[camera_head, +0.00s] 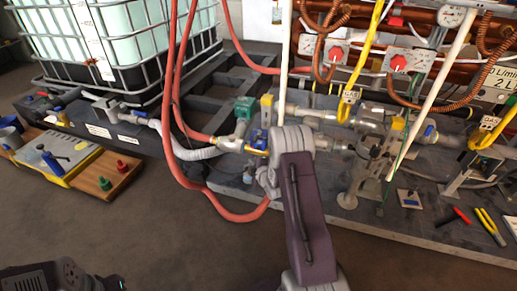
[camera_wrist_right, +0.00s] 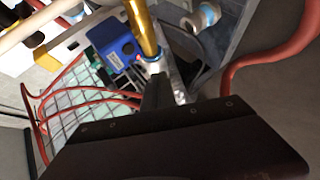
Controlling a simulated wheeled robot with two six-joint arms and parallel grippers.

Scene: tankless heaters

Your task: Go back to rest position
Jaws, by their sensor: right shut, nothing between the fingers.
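My right arm reaches in from the bottom centre of the head view, with its wrist (camera_head: 268,180) beside the piping on the low platform. My right gripper (camera_wrist_right: 156,88) shows in the right wrist view as a dark body with narrow fingers close together and nothing held. A blue valve box (camera_wrist_right: 113,42) with a yellow lever (camera_wrist_right: 141,24) stands just beyond the fingertips; I cannot tell if they touch. In the head view the blue valve (camera_head: 259,137) is partly hidden by my right arm. My left arm shows only as dark parts at the lower left; its gripper is out of frame.
A caged liquid tank (camera_head: 130,50) stands at the upper left. Red hoses (camera_head: 172,110) loop close to my right wrist. Pipes and red-knobbed valves (camera_head: 336,54) fill the right side. Tools (camera_head: 490,227) lie at the platform's right front. The brown floor (camera_head: 150,225) in front is clear.

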